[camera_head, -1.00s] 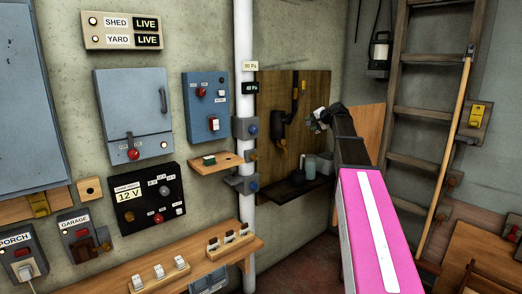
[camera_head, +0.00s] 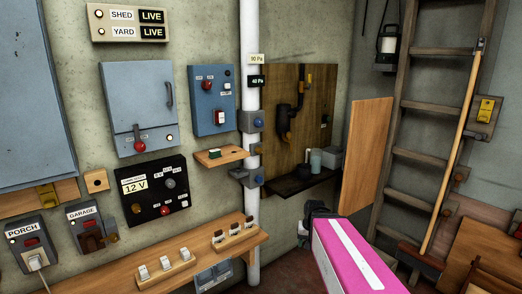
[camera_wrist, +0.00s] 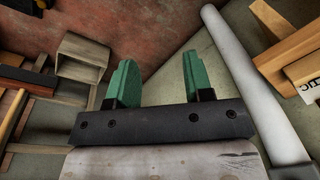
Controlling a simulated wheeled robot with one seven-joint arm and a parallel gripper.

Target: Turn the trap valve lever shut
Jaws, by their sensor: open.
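A black trap-like pipe fitting (camera_head: 289,118) is mounted on the wooden backboard (camera_head: 272,80) right of the white pipe. Small yellow-orange parts show at its top and lower left; I cannot tell which is the valve lever or how it is set. My gripper (camera_wrist: 157,80) is open and empty in the wrist view, its two green fingers apart over floor and wall. In the head view only its dark end shows beyond my pink arm, low and to the right of the fitting, well apart from it. My arm hides part of the gripper.
The white pipe (camera_head: 248,60) carries two grey blocks with blue knobs. A dark shelf (camera_head: 300,182) with containers juts out below the fitting. A wooden panel (camera_head: 366,150) and a ladder (camera_head: 400,140) stand to the right. Switch boxes line the left wall.

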